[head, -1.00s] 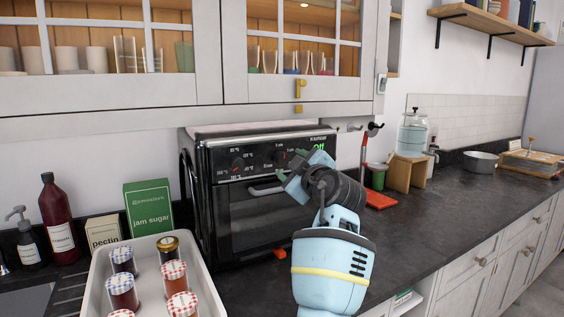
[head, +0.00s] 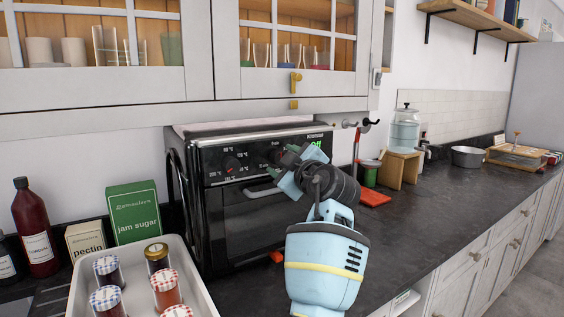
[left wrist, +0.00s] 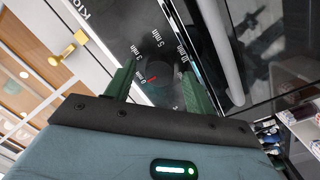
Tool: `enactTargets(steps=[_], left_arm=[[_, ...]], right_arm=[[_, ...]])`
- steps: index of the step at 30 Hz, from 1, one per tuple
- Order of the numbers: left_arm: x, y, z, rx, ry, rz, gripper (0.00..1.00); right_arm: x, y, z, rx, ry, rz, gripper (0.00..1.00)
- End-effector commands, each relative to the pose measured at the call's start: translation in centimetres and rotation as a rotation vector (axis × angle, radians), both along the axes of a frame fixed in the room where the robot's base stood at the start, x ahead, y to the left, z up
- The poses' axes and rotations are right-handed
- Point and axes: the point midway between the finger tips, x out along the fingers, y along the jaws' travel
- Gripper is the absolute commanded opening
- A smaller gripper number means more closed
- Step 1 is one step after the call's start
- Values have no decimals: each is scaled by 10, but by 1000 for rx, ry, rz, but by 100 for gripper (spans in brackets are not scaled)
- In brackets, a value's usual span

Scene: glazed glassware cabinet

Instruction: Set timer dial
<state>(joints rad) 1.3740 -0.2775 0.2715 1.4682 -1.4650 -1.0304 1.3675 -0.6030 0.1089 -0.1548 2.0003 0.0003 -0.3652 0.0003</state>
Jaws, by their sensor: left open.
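The black oven (head: 245,222) stands on the counter, with a control panel along its top front. The timer dial (left wrist: 158,68) shows in the left wrist view as a dark round knob with a red pointer mark, near the "0 min" print. "5 min" and "10 min" labels are printed around it. My left gripper (left wrist: 160,84) is open, with one green finger on each side of the dial; I cannot tell whether they touch it. In the head view the left gripper (head: 282,166) is at the right part of the panel and largely hides this dial.
Another dial (head: 232,164) is on the panel's left, and a green display (head: 315,143) is at its right. The oven handle (head: 248,190) runs below the panel. A tray (head: 78,283) of jars stands front left. Cabinet doors with a brass latch (head: 295,84) hang above.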

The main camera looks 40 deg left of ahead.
Motion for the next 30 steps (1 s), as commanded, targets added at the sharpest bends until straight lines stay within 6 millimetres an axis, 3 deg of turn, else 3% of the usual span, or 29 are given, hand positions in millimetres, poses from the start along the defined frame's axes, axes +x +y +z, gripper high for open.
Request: enactTargets(steps=[6, 16, 30], left_arm=[[0, 0, 0, 0, 0, 0, 54], [0, 0, 0, 0, 0, 0, 11], [0, 0, 3, 43, 102, -1, 10]], right_arm=[[6, -1, 1, -1, -10, 1, 0], [6, -1, 1, -2, -12, 1, 0], [4, -1, 9, -2, -14, 1, 0]])
